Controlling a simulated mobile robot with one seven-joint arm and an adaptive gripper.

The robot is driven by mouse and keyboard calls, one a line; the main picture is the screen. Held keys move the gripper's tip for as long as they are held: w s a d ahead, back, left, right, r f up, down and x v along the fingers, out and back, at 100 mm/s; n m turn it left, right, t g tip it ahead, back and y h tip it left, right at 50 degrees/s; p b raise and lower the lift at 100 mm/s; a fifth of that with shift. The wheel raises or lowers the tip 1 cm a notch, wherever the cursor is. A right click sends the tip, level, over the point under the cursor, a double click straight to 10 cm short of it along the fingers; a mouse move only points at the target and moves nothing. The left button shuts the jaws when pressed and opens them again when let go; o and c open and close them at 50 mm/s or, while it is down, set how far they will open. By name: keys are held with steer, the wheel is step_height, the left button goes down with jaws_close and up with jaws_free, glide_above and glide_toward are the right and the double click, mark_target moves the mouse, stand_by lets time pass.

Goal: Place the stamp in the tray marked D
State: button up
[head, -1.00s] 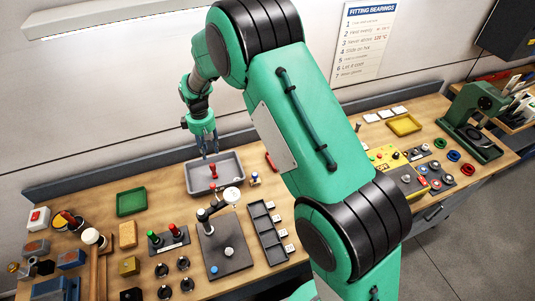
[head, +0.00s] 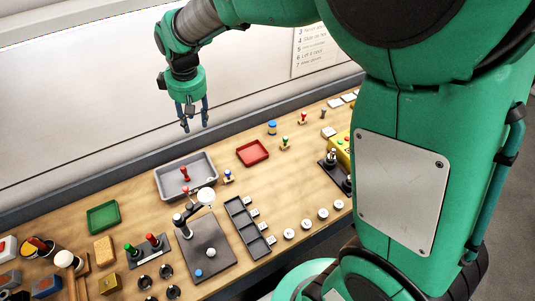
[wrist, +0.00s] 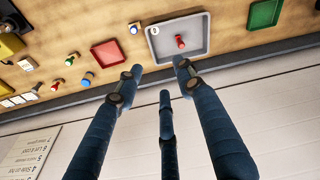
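A stamp with a red handle (head: 185,173) stands in the grey tray (head: 207,180) near the back of the bench. The wrist view also shows this red stamp (wrist: 180,42) upright inside the grey tray (wrist: 203,48), which has a round white label (wrist: 154,31); its letter is too small to read surely. My gripper (head: 195,121) hangs well above the bench, over the back edge near that tray. Its fingers are apart with nothing between them, which the wrist view confirms.
A small blue-topped stamp (head: 228,176) stands right of the grey tray. Beyond are a red tray (head: 252,153), a green-handled stamp (head: 285,143), another red-handled one (head: 303,118) and a blue-capped jar (head: 272,128). A green tray (head: 102,217) lies left. The wall is close behind.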

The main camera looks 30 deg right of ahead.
steer(key=s+d+r+m+t, duration=0.1)
steer(key=s+d+r, duration=0.1)
steer(key=s+r, duration=0.35)
steer(key=s+d+r+m+t, duration=0.1)
steer(key=s+d+r, duration=0.2)
steer(key=s, duration=0.5)
steer(key=s+d+m, duration=0.1)
steer(key=s, duration=0.7)
steer(key=s+d+r+m+t, duration=0.1)
steer(key=s+d+m, duration=0.1)
steer(key=s, duration=0.7)
steer(key=shift+s+r+m, duration=0.15)
steer(key=shift+r+m, duration=0.05)
steer(key=shift+m, duration=0.1)
step_height(320, 180, down, 13)
steer(key=b, duration=1.2)
steer(key=shift+r+b, duration=0.2)
steer(key=shift+b, duration=0.15)
steer(key=shift+o, duration=0.2)
